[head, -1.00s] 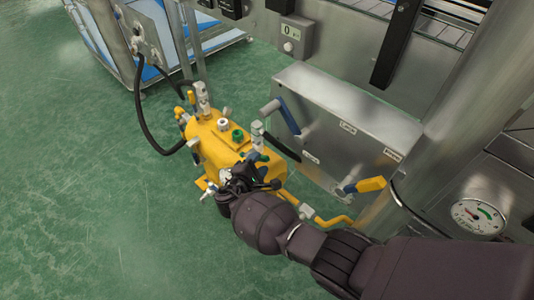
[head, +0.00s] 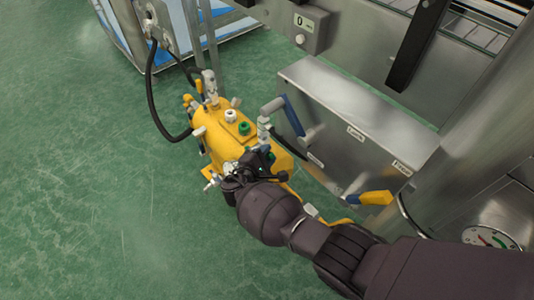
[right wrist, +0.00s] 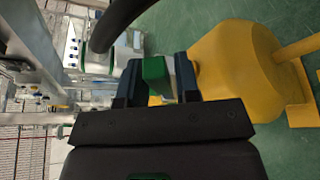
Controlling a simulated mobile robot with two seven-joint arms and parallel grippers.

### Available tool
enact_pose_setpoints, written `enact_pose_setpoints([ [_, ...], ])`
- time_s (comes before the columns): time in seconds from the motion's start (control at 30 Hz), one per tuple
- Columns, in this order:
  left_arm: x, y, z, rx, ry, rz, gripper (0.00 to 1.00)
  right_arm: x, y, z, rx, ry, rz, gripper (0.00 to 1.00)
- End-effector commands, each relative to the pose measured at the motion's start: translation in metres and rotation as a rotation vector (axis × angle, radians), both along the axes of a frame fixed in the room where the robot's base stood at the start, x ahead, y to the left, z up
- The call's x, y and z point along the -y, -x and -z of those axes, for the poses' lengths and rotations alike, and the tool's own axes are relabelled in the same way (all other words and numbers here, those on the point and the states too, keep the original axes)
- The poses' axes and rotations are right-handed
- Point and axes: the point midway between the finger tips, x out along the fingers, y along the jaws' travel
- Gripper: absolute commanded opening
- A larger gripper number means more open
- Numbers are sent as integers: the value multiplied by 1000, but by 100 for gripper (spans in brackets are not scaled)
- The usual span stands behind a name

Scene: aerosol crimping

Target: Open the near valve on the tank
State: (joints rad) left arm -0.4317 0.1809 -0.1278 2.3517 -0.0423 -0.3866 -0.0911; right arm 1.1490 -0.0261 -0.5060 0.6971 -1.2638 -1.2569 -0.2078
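The yellow tank (head: 211,141) stands on the floor in the middle of the head view, and its rounded yellow side (right wrist: 232,62) shows in the right wrist view. The near valve (head: 264,131) is a silver fitting on the tank's near end. Its green handle (right wrist: 155,69) lies between the two dark fingers of my right gripper (right wrist: 159,80). The fingers stand apart around the handle; firm contact on both sides is not clear. In the head view my right gripper (head: 262,160) is just below the near valve and hides its lower part. My left gripper is out of view.
A second silver valve (head: 210,84) stands on the tank's far end, with a black hose (head: 153,105) near it. A metal box (head: 345,125) with blue and yellow lever handles is close on the right. A pressure gauge (head: 490,238) is at lower right. Green floor is free on the left.

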Motion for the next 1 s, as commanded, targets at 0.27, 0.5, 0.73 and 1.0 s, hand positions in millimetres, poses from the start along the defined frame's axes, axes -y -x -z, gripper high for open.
enact_pose_setpoints([
  [0.27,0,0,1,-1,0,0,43,0,0,0,0,0,0,0],
  [0.5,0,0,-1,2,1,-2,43,-1,-2,-3,-18,14,0,0],
  [0.73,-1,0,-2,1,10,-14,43,-7,-10,-16,-149,111,1,0],
  [1.0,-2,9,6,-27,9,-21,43,-15,-21,-23,-329,239,0,0],
])
